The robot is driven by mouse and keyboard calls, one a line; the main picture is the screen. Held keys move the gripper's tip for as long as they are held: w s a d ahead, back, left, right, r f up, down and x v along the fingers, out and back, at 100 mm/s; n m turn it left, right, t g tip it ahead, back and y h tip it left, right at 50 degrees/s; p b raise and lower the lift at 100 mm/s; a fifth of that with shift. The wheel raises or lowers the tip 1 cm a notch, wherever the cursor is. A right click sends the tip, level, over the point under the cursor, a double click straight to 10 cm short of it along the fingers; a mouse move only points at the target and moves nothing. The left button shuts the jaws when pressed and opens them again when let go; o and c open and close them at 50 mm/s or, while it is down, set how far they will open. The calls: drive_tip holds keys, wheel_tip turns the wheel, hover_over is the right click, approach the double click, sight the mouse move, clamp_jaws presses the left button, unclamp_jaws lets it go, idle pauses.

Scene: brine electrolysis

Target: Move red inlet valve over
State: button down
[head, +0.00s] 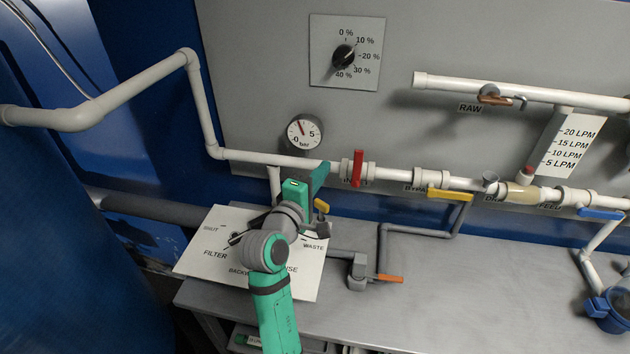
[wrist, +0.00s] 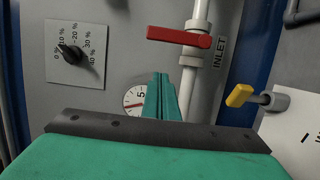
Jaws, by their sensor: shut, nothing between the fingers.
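The red inlet valve handle (head: 358,168) stands upright, across the white horizontal pipe on the grey panel. In the wrist view the red handle (wrist: 180,37) also lies crosswise to its pipe, beside the INLET label (wrist: 219,52). My gripper (head: 322,168) is just left of the handle in the head view, with a small gap between them. In the wrist view my green fingers (wrist: 163,97) are together and empty, short of the handle. The INLET label is mostly hidden behind the handle in the head view.
A pressure gauge (head: 304,132) and a percent dial (head: 344,56) are on the panel. A yellow handle (head: 450,195) is to the right along the pipe. A filter sign board (head: 210,250) lies behind my arm. The grey bench (head: 470,290) is mostly clear at right.

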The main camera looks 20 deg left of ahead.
sight(357, 169)
drive_tip(key=shift+w+d, duration=0.95)
drive_tip(key=shift+d, duration=0.2)
drive_tip(key=shift+w+d, duration=0.95)
drive_tip(key=shift+d, duration=0.15)
